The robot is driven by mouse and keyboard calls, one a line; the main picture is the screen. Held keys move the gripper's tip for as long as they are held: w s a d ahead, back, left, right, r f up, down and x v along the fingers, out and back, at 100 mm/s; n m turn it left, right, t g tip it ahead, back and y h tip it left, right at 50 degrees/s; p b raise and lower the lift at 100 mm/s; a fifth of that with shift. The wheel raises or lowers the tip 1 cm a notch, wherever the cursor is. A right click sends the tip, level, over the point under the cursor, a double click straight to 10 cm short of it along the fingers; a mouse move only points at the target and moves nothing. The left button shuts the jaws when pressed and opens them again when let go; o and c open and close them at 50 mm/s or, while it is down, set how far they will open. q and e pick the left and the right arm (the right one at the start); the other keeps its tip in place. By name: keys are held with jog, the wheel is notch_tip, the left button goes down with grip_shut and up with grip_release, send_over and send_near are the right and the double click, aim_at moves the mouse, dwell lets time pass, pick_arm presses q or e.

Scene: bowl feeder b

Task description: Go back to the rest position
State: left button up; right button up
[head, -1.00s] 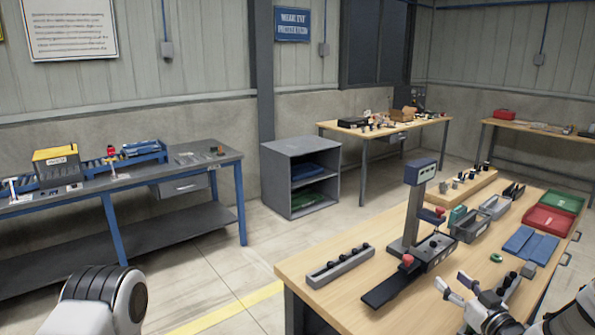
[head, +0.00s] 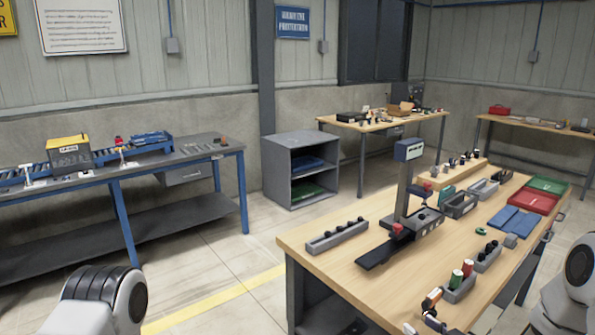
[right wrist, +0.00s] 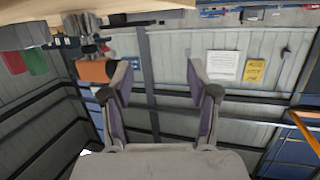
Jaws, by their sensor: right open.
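My right gripper shows clearly in the right wrist view (right wrist: 160,74). Its two fingers are spread wide apart with nothing between them. In the head view only small parts near the bottom edge may belong to it, in front of the workbench; my right arm (head: 574,275) is at the right edge. My left arm (head: 108,300) shows at the bottom left, and its gripper is out of view. An orange item (right wrist: 97,70) appears beside the left-hand finger in the right wrist view; I cannot tell if they touch.
The wooden workbench (head: 345,272) holds a dark stand (head: 402,205), a grey holder with red and green cylinders (head: 459,286), blue pieces (head: 514,221), a red tray (head: 532,200) and a green tray (head: 549,185). A grey shelf (head: 289,160) and a blue-legged bench (head: 122,222) stand beyond. Floor between is clear.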

jog(key=s+a+f+m+g+h+b, duration=0.1)
jog(key=s+a+f+g+b, duration=0.25)
jog(key=s+f, duration=0.8)
jog(key=s+a+f+m+g+h+b, duration=0.15)
jog(key=s+a+f+g, duration=0.3)
jog(key=s+f, duration=0.65)
jog(key=s+d+f+m+g+h, duration=0.1)
jog(key=s+d+g, duration=0.1)
jog(key=s, duration=0.6)
jog(key=s+d+g+h, duration=0.2)
jog(key=s+g, duration=0.2)
jog(key=s, duration=0.4)
jog(key=shift+f+m, duration=0.35)
